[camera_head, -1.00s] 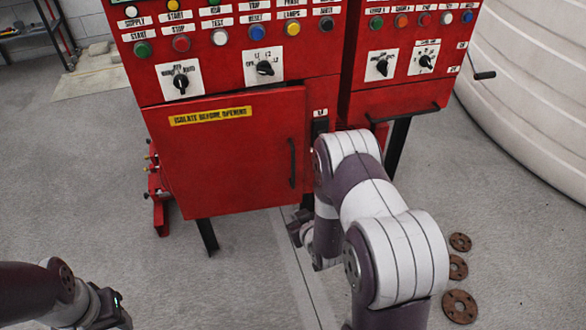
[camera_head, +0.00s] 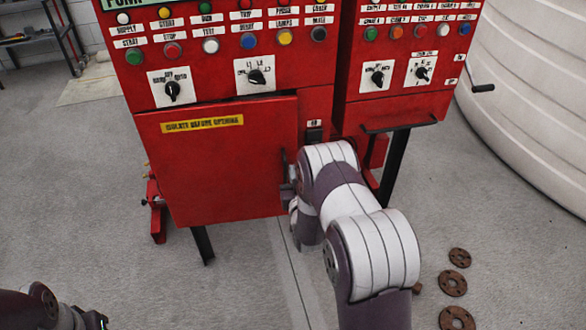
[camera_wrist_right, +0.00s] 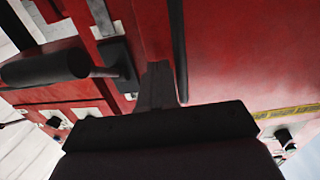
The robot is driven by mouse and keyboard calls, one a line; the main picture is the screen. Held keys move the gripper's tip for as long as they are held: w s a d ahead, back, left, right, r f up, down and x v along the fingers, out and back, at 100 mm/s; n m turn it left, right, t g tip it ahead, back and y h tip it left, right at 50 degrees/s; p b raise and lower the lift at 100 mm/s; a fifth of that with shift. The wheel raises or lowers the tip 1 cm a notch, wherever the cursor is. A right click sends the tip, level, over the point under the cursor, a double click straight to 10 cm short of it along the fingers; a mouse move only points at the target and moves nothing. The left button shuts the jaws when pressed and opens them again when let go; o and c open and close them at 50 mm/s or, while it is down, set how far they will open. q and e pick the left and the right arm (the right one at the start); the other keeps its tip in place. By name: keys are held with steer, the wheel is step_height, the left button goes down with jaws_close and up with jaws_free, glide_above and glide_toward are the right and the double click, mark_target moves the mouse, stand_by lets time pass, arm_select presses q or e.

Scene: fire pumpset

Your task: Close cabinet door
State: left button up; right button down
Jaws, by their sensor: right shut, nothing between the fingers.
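The cabinet door (camera_head: 215,170) is a red panel with a yellow "isolate before opening" label on the lower front of the red cabinet. Its right edge stands slightly proud of the frame, so it looks a little ajar. My right gripper (camera_head: 287,186) is at the door's right edge, partly hidden by my arm. In the right wrist view the shut, empty fingers (camera_wrist_right: 156,82) lie beside the dark bar handle (camera_wrist_right: 178,50), in front of red metal; contact cannot be told. My left gripper (camera_head: 98,321) is at the bottom left, cut by the frame, its jaws unclear.
A control panel (camera_head: 225,65) with buttons and switches sits above the door. A second red cabinet (camera_head: 395,100) with a black bar stands right. A white tank (camera_head: 540,90) is at far right.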

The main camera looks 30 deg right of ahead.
steer(key=shift+x, duration=1.1)
